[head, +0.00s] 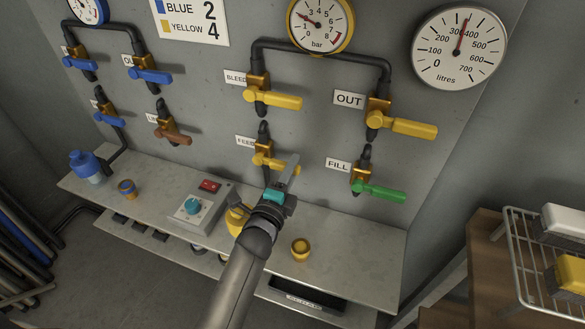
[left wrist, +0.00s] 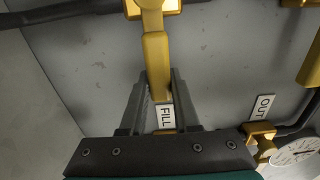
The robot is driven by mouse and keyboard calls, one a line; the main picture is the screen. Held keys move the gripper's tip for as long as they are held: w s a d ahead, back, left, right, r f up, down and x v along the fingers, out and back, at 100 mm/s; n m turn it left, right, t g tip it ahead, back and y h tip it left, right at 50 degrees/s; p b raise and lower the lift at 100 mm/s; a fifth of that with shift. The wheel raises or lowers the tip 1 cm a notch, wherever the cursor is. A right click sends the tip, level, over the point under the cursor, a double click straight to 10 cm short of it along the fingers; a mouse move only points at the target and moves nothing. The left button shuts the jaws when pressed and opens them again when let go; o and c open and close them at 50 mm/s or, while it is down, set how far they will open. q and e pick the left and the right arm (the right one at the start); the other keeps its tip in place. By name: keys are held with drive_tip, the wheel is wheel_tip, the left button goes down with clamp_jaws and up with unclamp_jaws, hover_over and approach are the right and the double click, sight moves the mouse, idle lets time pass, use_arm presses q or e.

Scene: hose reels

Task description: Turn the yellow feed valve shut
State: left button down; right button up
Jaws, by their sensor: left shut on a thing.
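The yellow feed valve (head: 265,160) is on the grey wall beside the FEED label (head: 246,142), in the middle of the head view. Its yellow handle points to the right, across the black pipe. My left gripper (head: 288,170) reaches up to the handle and is shut on its outer end. In the left wrist view the yellow handle (left wrist: 156,60) runs down between the two grey fingers (left wrist: 160,92). The fingers hide part of the handle in the head view. My right gripper is in neither view.
Above is the yellow bleed handle (head: 275,99); to the right are the yellow out handle (head: 405,126) and green fill handle (head: 380,192). A wire rack (head: 530,250) stands at right.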

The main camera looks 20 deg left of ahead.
use_arm(q)
drive_tip(key=shift+f, duration=0.15)
drive_tip(key=c, duration=0.6)
unclamp_jaws()
drive_tip(key=shift+c, duration=0.2)
drive_tip(key=s, duration=1.2)
drive_tip(key=shift+a+p, duration=0.25)
drive_tip(key=shift+p, duration=0.2)
